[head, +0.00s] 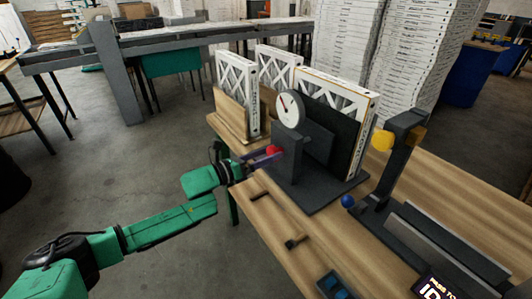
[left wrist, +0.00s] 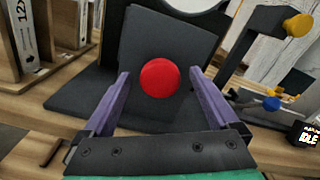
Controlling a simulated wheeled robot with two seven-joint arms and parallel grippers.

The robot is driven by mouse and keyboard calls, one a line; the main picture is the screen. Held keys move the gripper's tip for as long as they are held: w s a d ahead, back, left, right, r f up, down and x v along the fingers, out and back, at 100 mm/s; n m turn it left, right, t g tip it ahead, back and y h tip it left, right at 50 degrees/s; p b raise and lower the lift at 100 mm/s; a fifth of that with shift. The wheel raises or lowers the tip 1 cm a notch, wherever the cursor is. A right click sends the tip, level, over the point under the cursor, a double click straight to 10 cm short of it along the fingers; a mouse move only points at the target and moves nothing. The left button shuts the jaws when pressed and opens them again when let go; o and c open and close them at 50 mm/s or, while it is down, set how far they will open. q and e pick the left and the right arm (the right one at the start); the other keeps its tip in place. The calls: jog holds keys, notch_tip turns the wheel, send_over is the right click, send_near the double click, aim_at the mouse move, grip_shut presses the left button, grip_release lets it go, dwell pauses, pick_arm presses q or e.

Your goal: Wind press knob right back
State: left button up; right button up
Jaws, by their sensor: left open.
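The red round knob (head: 273,150) is on the near side of the dark press (head: 296,178), below a white dial gauge (head: 289,108). A boxed filter (head: 368,110) stands upright behind the press plate. My left gripper (head: 262,158) is at the knob. In the left wrist view, its two purple fingers (left wrist: 160,78) are open, one to each side of the red knob (left wrist: 160,77), with gaps between fingers and knob. I cannot tell how far the fingertips reach around it. My right gripper is not in view.
A wooden holder (head: 232,118) with a filter stands left of the press. A dark stand with a yellow knob (head: 382,140) and a blue ball (head: 347,201) is at right. A display (head: 435,288) and a blue-filled tray (head: 336,285) are near the front.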

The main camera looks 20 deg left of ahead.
pick_arm(q)
jog(key=shift+a, duration=0.1)
jog(key=shift+c, duration=0.3)
jog(key=c, duration=1.3)
